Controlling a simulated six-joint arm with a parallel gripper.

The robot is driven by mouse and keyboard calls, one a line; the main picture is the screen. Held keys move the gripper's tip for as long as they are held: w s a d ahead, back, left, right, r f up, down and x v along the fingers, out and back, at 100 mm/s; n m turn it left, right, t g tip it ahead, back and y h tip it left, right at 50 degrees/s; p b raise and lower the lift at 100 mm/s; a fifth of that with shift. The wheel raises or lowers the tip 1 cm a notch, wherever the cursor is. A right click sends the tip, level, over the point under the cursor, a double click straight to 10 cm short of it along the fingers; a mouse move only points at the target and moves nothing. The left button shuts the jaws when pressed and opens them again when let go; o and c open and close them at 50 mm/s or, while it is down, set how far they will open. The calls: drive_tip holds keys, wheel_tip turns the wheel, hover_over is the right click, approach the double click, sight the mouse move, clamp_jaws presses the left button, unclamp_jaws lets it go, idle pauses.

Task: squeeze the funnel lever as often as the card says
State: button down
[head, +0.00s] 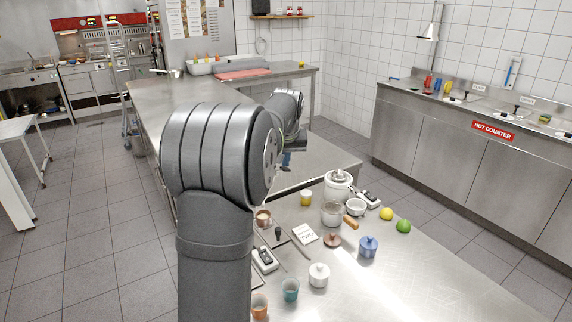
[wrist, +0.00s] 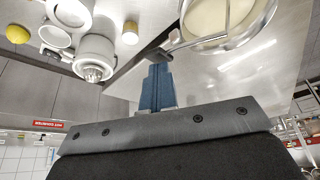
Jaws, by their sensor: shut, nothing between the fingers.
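A white card (head: 304,235) lies on the steel table in the head view; its lettering is small and appears to read "TWO". In the wrist view a round, cream-filled funnel (wrist: 218,16) in a metal ring is close at the top. A dark lever end (wrist: 154,56) on a thin rod is beside it. My gripper (wrist: 157,68) has its blue fingers shut and empty, with the tips near that lever end; I cannot tell whether they touch. In the head view my gripper (head: 287,160) is small beyond my arm, which hides part of the table.
A white lidded pot (head: 338,184), a yellow cup (head: 306,198), a glass jar (head: 332,214) and a bowl (head: 356,207) stand close together. A blue lidded pot (head: 368,247), a lemon (head: 386,214) and a lime (head: 403,226) are farther right. The table's front right is clear.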

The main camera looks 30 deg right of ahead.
drive_tip(key=shift+r, duration=2.2)
drive_tip(key=shift+f, duration=0.1)
drive_tip(key=shift+f, duration=1.55)
